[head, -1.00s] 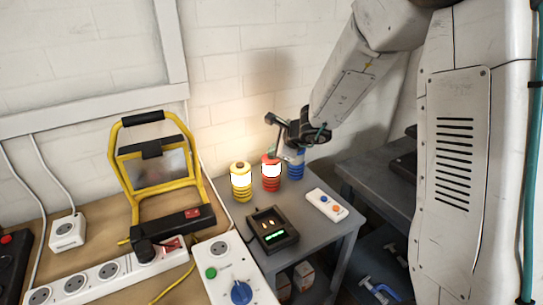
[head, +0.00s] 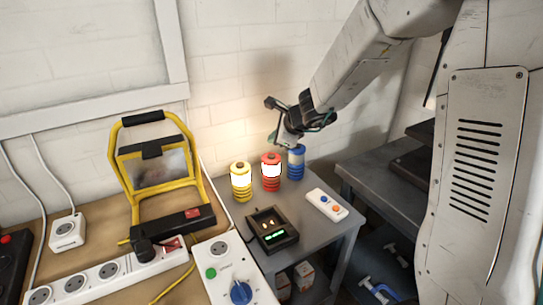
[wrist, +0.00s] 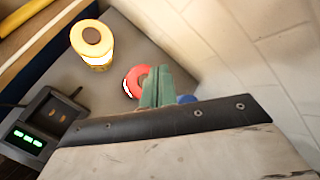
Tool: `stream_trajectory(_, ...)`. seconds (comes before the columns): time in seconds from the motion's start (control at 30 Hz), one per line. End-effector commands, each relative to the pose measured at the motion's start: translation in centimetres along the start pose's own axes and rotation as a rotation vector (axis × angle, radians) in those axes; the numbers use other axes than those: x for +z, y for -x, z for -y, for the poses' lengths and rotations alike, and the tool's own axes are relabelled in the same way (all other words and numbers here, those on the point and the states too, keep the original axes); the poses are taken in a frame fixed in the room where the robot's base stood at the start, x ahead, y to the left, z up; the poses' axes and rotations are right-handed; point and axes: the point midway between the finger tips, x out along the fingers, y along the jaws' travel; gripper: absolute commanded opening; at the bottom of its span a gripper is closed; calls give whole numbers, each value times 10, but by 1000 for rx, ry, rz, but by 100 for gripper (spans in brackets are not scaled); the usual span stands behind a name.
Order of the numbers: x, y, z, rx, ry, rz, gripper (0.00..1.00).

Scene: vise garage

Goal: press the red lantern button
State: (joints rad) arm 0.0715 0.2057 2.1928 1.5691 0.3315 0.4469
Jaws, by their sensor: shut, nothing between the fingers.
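The red lantern (head: 271,184) stands between the yellow lantern (head: 241,192) and the blue lantern (head: 296,173) on a small grey table. Its white band looks bright. My gripper (head: 276,140) is shut and empty, raised above the red lantern's top and slightly to its right, apart from it in the head view. In the wrist view the green fingers (wrist: 158,72) overlap the right side of the red lantern (wrist: 135,76). The button on its top is too small or hidden to make out. The blue lantern (wrist: 187,99) is mostly hidden there.
A black charger (head: 272,240) with a green display and a white remote (head: 327,204) lie in front of the lanterns. A yellow work lamp (head: 122,170) and a power strip (head: 90,279) are on the wooden bench at left. The white wall is close behind.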

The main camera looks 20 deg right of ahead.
Motion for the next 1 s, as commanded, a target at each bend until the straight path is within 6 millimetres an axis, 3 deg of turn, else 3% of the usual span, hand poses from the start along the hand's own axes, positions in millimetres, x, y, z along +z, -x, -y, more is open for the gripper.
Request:
stream_trajectory(0.27, 11, 15, 11, -2, 0, 1, 0)
stream_trajectory(1.0, 11, 15, 11, 0, 1, 0, 0)
